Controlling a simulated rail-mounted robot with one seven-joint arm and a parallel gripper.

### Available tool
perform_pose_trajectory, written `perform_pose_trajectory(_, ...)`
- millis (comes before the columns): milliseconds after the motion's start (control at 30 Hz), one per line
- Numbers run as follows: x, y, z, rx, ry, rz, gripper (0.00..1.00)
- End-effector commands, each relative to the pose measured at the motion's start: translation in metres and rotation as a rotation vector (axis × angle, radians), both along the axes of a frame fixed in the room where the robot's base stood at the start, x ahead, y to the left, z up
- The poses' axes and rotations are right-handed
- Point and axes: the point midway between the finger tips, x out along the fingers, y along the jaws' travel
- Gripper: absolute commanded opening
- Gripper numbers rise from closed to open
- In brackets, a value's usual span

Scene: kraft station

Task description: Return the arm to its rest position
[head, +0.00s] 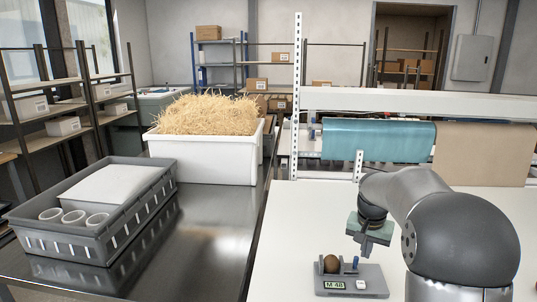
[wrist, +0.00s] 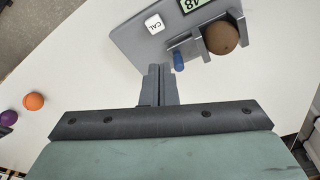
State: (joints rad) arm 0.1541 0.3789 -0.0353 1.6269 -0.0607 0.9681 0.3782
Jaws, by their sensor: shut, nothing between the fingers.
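My gripper (head: 366,247) hangs over the white table, just above and behind a small grey device. In the wrist view the fingers of my gripper (wrist: 159,72) are together with nothing between them. The grey device (head: 375,281) has a green display reading M 48 and a white key, marked CAL in the wrist view (wrist: 154,24). A brown ball-like object (head: 331,264) sits in its holder. A small blue piece (wrist: 179,61) stands beside the ball. The fingertips look close to the device's edge; whether they touch it I cannot tell.
A grey crate (head: 107,247) with white cups and a white box stands at the left on a dark bench. A white bin (head: 208,170) of straw is behind it. Teal and brown rolls (head: 379,140) hang behind the table. Orange (wrist: 33,101) and purple (wrist: 8,118) balls lie left.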

Motion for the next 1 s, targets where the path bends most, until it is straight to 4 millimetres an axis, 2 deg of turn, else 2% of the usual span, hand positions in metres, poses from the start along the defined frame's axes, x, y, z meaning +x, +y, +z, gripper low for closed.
perform_pose_trajectory(33, -0.027, 0.016, 0.012, 0.005, 0.003, 0.046, 0.0)
perform_pose_trajectory(100, -0.069, 0.036, 0.02, 0.011, 0.015, 0.115, 0.0)
perform_pose_trajectory(167, -0.107, 0.053, 0.023, 0.016, 0.027, 0.179, 0.0)
perform_pose_trajectory(200, -0.132, 0.063, 0.023, 0.018, 0.034, 0.221, 0.0)
perform_pose_trajectory(300, -0.196, 0.084, 0.017, 0.024, 0.052, 0.323, 0.0)
perform_pose_trajectory(400, -0.25, 0.099, 0.005, 0.028, 0.067, 0.41, 0.0)
perform_pose_trajectory(500, -0.29, 0.107, -0.007, 0.03, 0.079, 0.475, 0.0)
perform_pose_trajectory(600, -0.313, 0.111, -0.017, 0.03, 0.087, 0.513, 0.0)
perform_pose_trajectory(700, -0.323, 0.113, -0.021, 0.031, 0.091, 0.528, 0.0)
perform_pose_trajectory(1000, -0.323, 0.113, -0.022, 0.032, 0.093, 0.528, 0.0)
